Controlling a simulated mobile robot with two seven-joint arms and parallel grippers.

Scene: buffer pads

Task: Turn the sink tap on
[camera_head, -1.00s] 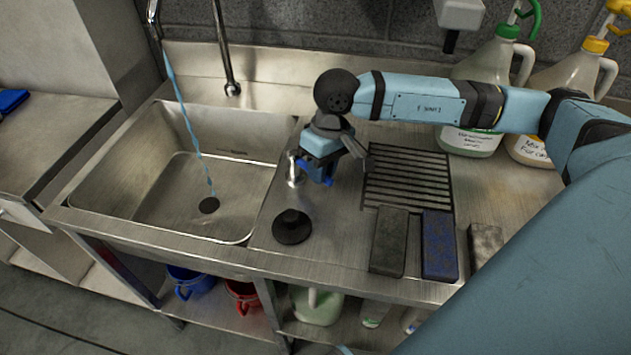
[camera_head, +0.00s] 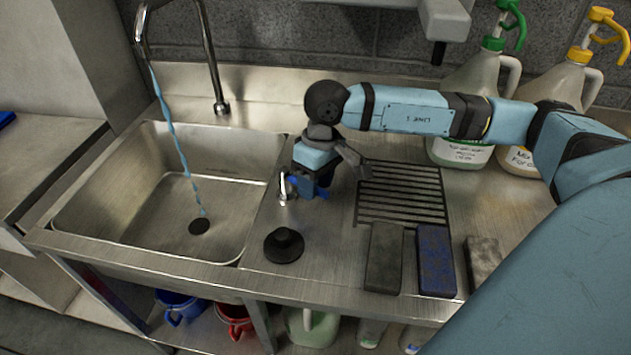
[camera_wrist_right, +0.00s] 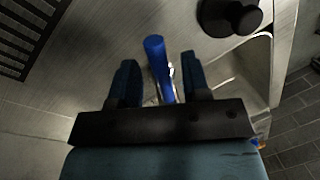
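The curved metal spout (camera_head: 208,55) rises behind the steel sink (camera_head: 135,215). A blue stream of water (camera_head: 180,155) runs from the spout to the drain. The tap control (camera_head: 284,190) is a short metal post on the counter, right of the basin. My right gripper (camera_head: 309,187) is low beside this post. In the right wrist view, the blue-tipped tap lever (camera_wrist_right: 155,52) stands between the two open fingers (camera_wrist_right: 160,82). Gaps show on both sides, and I see no grip on it. My left gripper is out of view.
A black plug (camera_head: 284,246) sits on the counter in front of the control. A ribbed drain grate (camera_head: 400,192) and several sponge blocks (camera_head: 436,262) lie to the right. Large jugs (camera_head: 470,85) stand at the back right. Buckets (camera_head: 178,306) are on the shelf below.

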